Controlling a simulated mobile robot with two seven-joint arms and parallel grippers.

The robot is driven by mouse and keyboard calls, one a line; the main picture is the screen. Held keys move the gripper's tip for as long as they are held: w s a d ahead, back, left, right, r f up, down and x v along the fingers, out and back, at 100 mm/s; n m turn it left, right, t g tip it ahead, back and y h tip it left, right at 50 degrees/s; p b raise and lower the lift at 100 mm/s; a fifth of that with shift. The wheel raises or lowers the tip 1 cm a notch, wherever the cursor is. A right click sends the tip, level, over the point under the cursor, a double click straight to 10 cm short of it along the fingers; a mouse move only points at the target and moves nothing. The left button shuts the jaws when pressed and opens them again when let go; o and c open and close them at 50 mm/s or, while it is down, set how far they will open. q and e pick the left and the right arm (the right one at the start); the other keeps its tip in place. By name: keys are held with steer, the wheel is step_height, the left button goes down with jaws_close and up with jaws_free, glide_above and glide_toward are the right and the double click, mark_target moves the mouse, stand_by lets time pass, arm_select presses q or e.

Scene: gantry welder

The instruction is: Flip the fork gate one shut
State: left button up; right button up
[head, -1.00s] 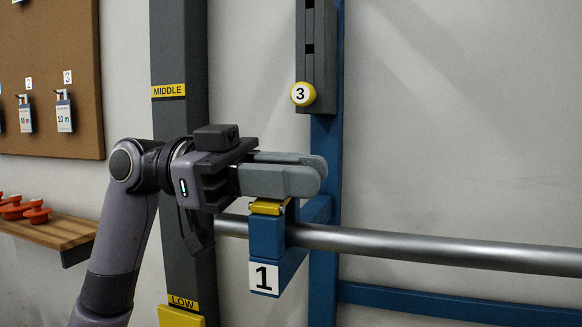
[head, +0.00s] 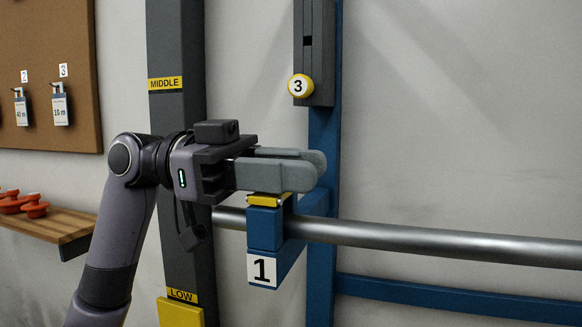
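The blue fork marked 1 (head: 264,230) stands out from a blue upright, and a grey pipe (head: 420,238) lies across it. The yellow fork gate (head: 267,199) shows at the top of the fork's front prong. Its upper side is partly hidden by my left gripper (head: 318,167). That gripper is level, pointing right, its grey fingers close together with nothing seen between them. The fingers are right over the gate and look in contact with it, though a small gap cannot be ruled out. My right gripper is not in view.
A blue upright (head: 323,140) with a grey slotted block and a yellow knob marked 3 (head: 300,86) rises behind. A dark column (head: 178,120) labelled MIDDLE and LOW stands behind my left arm. A shelf with red parts (head: 33,207) is far left. The wall space right is clear.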

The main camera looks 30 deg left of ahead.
arm_select(q)
steer(key=shift+a, duration=0.1)
steer(key=shift+a, duration=0.3)
steer(key=b+v, duration=0.1)
steer(key=v, duration=0.5)
steer(key=shift+s+a+b, duration=0.1)
steer(key=shift+a+b, duration=0.05)
steer(key=shift+b, duration=0.15)
